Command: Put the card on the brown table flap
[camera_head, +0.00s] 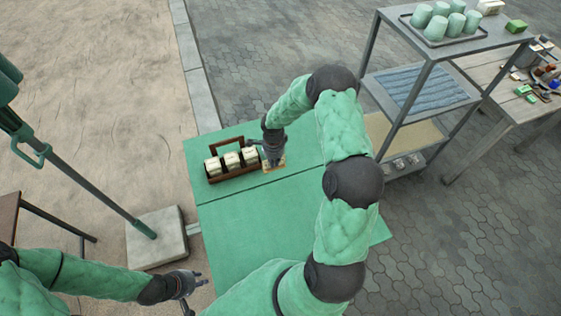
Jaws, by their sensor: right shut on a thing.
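My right gripper (272,162) is over the far half of the green table, just right of a brown wooden carrier. It is shut on a small tan piece (267,168) that looks like the card; the gripper hides most of it, and I cannot tell whether it touches the table. A brown surface (7,217) with a dark metal leg shows at the left edge, mostly out of view; it may be the brown table flap. My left gripper (191,289) is low, left of the green table's near part, with its fingers apart and nothing seen between them.
The green table (245,220) has a seam across it and a bare near half. The carrier (228,177) holds several pale blocks. A green pole stands in a pale base (156,238) at left. A metal shelf (420,85) with cups and a cluttered workbench (490,75) stand at right.

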